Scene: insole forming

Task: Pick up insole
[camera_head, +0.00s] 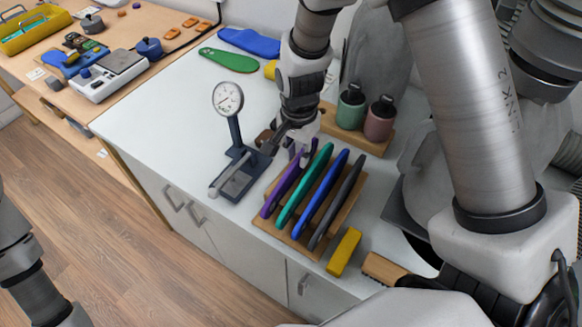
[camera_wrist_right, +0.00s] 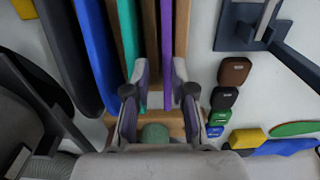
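A wooden rack (camera_head: 290,236) on the white counter holds insoles on edge: purple (camera_head: 282,190), teal (camera_head: 305,187), blue (camera_head: 324,195) and dark grey (camera_head: 338,202). My right gripper (camera_head: 304,152) is at the rear end of the purple and teal insoles. In the right wrist view, the fingers of my right gripper (camera_wrist_right: 158,98) are spread apart. The purple insole (camera_wrist_right: 167,50) runs between them with visible gaps, and the teal insole (camera_wrist_right: 128,35) lies by the left finger. My left gripper is out of view; only part of that arm shows.
A dial gauge stand (camera_head: 236,165) is just left of the rack. Two bottles (camera_head: 365,113) stand in a wooden holder behind it. A yellow block (camera_head: 344,252) lies in front. Green (camera_head: 229,60) and blue (camera_head: 249,42) insoles lie flat farther back.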

